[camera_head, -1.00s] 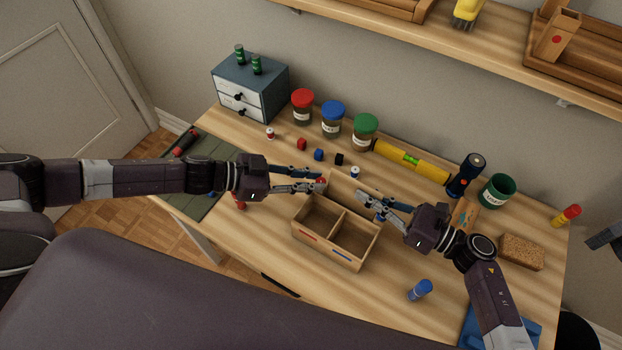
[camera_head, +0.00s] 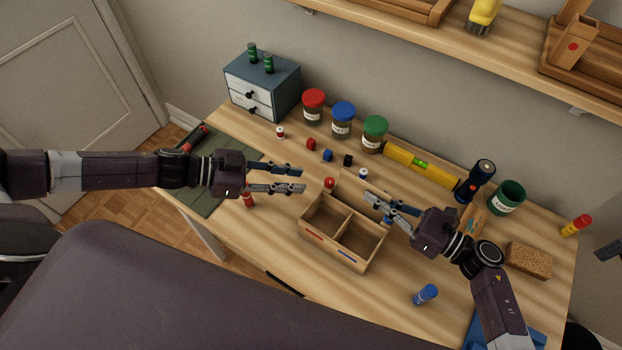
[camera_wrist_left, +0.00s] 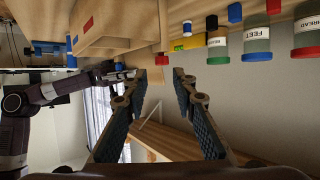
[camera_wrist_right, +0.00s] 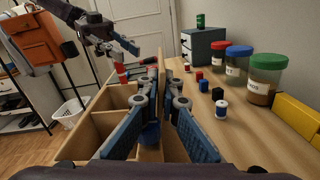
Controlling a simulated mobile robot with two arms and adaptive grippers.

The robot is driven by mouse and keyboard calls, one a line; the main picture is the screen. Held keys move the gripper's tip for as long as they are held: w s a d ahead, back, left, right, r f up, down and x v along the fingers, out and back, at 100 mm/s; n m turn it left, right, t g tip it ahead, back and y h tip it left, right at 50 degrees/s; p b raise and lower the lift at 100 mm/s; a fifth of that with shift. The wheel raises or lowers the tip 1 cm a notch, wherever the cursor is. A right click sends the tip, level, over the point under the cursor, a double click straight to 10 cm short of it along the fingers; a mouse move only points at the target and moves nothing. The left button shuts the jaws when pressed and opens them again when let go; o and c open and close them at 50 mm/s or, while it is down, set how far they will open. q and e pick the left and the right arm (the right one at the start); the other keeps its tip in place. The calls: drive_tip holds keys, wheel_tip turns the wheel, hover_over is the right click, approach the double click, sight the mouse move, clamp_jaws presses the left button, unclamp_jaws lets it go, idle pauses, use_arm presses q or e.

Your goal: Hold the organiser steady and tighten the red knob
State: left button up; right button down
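The organiser is an open wooden box (camera_head: 368,258) with two compartments, standing on the desk in the head view; it also shows in the right wrist view (camera_wrist_right: 88,140). The red knob (camera_head: 330,183) is at its back left corner. My left gripper (camera_head: 304,180) is open and empty, a little left of the knob and apart from it. My right gripper (camera_head: 377,206) is at the back right corner. In the right wrist view its fingers lie close on both sides of the organiser's upright wooden panel, shut on it. The fingers partly hide that panel.
Lidded jars (camera_head: 342,119), a yellow level (camera_head: 418,165) and small cubes (camera_head: 327,155) stand behind the organiser. A red item (camera_head: 248,200) lies below my left gripper. The desk front is mostly clear.

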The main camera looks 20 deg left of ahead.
use_arm(q)
drive_tip(key=v, duration=0.5)
drive_tip(key=shift+o, duration=0.2)
drive_tip(key=shift+o, duration=1.2)
drive_tip(key=w+r+n+t+y, duration=0.2)
drive_tip(key=w+r+y, duration=0.1)
drive_tip(key=w, duration=0.4)
drive_tip(key=w+r+n+t+y, duration=0.2)
drive_tip(key=w+n+y, duration=0.1)
drive_tip(key=w, duration=0.5)
drive_tip(key=m+g+y, duration=0.2)
drive_tip(key=m+g, duration=0.1)
drive_tip(key=g, duration=0.5)
approach(329, 181)
drive_tip(key=x, duration=0.8)
drive_tip(key=shift+f, duration=0.1)
drive_tip(key=shift+c, duration=0.5)
